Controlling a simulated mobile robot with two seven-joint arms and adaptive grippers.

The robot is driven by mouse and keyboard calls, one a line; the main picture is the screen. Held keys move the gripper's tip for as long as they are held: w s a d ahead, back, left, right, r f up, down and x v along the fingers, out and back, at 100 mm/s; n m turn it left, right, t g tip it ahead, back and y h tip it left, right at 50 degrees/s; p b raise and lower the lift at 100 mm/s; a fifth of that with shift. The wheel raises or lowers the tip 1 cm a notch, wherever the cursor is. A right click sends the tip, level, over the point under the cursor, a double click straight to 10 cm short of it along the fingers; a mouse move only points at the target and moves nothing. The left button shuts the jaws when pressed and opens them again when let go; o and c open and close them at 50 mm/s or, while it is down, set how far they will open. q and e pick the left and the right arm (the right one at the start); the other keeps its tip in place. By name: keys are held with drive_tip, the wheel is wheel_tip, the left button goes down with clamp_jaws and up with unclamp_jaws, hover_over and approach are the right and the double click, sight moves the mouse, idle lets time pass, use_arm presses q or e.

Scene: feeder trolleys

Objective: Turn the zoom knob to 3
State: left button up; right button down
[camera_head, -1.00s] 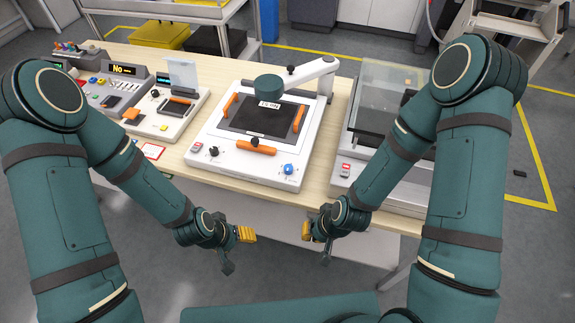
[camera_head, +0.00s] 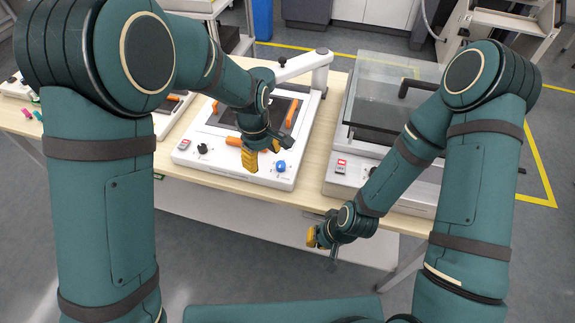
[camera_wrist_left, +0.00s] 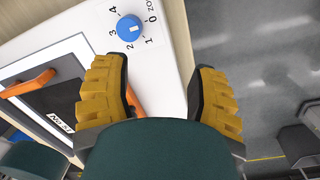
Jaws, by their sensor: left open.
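The blue zoom knob (camera_head: 281,166) sits on the front right corner of the white viewing device (camera_head: 235,171). In the left wrist view the knob (camera_wrist_left: 128,28) is ringed by marks 0 to 4; its pale mark faces right, near 0 and 1, exact value unclear. My left gripper (camera_head: 263,153) is open and empty above the device's front, just left of the knob. In the left wrist view its yellow fingers (camera_wrist_left: 162,70) are apart, with the knob beyond the left fingertip, not between them. My right gripper (camera_head: 316,238) hangs in front of the table edge; its opening is unclear.
A black knob (camera_head: 202,148) and orange handles (camera_head: 290,117) are on the same device. A clear-covered machine (camera_head: 375,110) stands to its right. My left arm hides part of the device and the panels at left. The floor before the table is clear.

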sight(281, 164)
use_arm(q)
drive_tip(key=w+d+r+n, duration=0.2)
drive_tip(key=d+r, duration=0.3)
drive_tip(key=r, duration=0.2)
drive_tip(key=shift+y, duration=0.4)
drive_tip(key=f+b, duration=0.2)
drive_tip(key=f, duration=0.4)
drive_tip(key=f+b, duration=0.2)
drive_tip(key=f, duration=0.5)
drive_tip(key=shift+s+a+f, duration=0.1)
drive_tip(key=shift+s+a, duration=0.1)
use_arm(e)
drive_tip(key=f, duration=0.3)
drive_tip(key=d+f, duration=0.1)
drive_tip(key=shift+w+f, duration=0.25)
drive_tip(key=shift+w, duration=0.15)
use_arm(q)
clamp_jaws()
